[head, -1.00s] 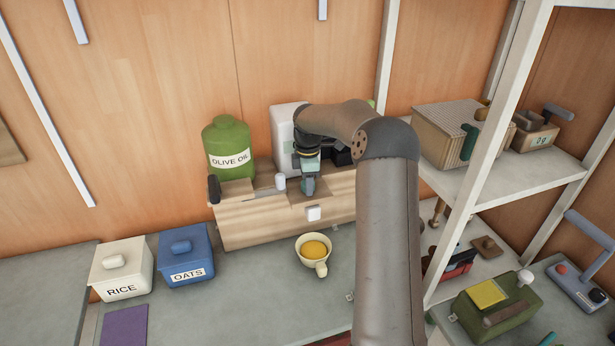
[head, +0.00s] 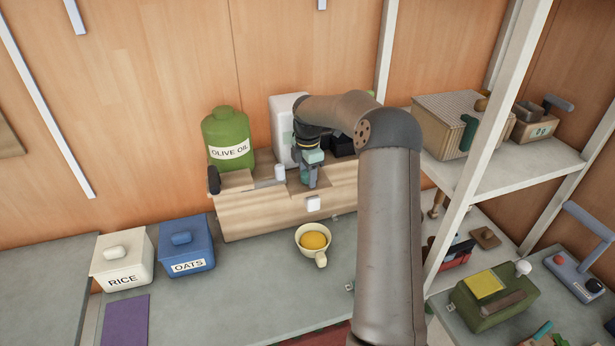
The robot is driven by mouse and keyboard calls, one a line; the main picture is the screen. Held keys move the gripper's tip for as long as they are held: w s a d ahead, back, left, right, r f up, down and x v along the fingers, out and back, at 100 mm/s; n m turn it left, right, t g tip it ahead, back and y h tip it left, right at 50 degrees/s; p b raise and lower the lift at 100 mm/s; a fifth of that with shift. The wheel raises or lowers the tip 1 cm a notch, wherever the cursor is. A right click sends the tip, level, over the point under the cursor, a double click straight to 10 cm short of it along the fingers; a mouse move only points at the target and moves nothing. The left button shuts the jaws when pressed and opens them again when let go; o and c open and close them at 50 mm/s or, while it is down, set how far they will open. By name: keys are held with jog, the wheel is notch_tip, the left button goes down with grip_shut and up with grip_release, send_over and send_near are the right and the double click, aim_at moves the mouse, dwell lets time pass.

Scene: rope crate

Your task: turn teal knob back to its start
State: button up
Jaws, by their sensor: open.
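My gripper (head: 308,184), grey-teal and dark, hangs at the wooden box (head: 240,214) at the back of the counter, close to its top. Its jaws are open, but small and partly hidden by my wrist, and I see nothing held between them. I cannot clearly make out a teal knob at the gripper; it may be hidden behind it. A dark teal handle (head: 468,133) stands on the front of a ribbed box (head: 440,140) on the right shelf, well away from my gripper. Another small teal piece (head: 542,329) shows at the bottom right.
A green olive oil jar (head: 228,138) and a white container (head: 283,125) stand behind the wooden box. A cream cup (head: 312,254) with yellow contents stands in front. White rice (head: 122,262) and blue oats (head: 186,248) canisters are at left. A shelf post (head: 460,190) stands right of my arm.

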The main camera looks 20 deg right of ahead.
jog(key=shift+w, duration=0.1)
dwell(0.4)
jog(key=m, duration=0.5)
jog(key=shift+m+b, duration=0.3)
jog(key=shift+b, duration=0.1)
jog(key=shift+m, duration=0.3)
jog(key=m, duration=0.6)
jog(key=m, duration=0.5)
jog(key=shift+m+b, duration=0.35)
jog(key=shift+m, duration=0.05)
